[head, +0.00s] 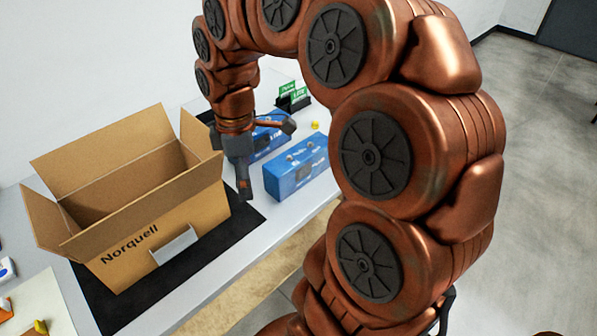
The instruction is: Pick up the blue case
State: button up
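A blue case (297,176) stands on the table right of the cardboard box, with its long side facing the near edge. A second blue case (264,143) stands just behind it, partly hidden by my arm. My gripper (244,186) points down between the box and the cases, to the left of the nearer case. Its fingers overlap in this view, so I cannot tell how far apart they are. I see no case held in it.
An open cardboard box (125,245) marked Norquell stands on a black mat (120,312) to the left. Green packets in a dark holder (291,98) and a small yellow object (315,126) are behind the cases. Small items lie at the far left.

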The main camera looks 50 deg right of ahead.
aim_at(300, 152)
jog(key=w+d+f+n+b, duration=0.1)
jog(key=w+d+f+n, duration=0.1)
jog(key=d, duration=0.5)
jog(key=w+d+f+n+b, duration=0.1)
jog(key=w+d+f+n, duration=0.1)
jog(key=d, duration=0.5)
jog(key=w+d+f+n+b, duration=0.1)
jog(key=w+d+f+n, duration=0.1)
jog(key=d, duration=0.5)
jog(key=shift+w+d+f+n+t+b, duration=0.2)
jog(key=shift+f+n+t+b, duration=0.15)
jog(key=shift+f+n, duration=0.1)
jog(key=shift+d+f, duration=0.15)
jog(key=shift+f, duration=0.1)
jog(key=shift+s+d+f+p, duration=0.1)
jog(key=shift+d+f+p, duration=0.2)
jog(key=shift+f, duration=1.3)
jog(key=shift+s+d+f+p, duration=0.1)
jog(key=shift+f+p, duration=0.25)
jog(key=shift+f, duration=1.2)
jog(key=shift+a+f, duration=0.1)
jog(key=shift+f, duration=0.4)
jog(key=shift+c, duration=0.2)
jog(key=c, duration=1.8)
jog(key=shift+c, duration=0.3)
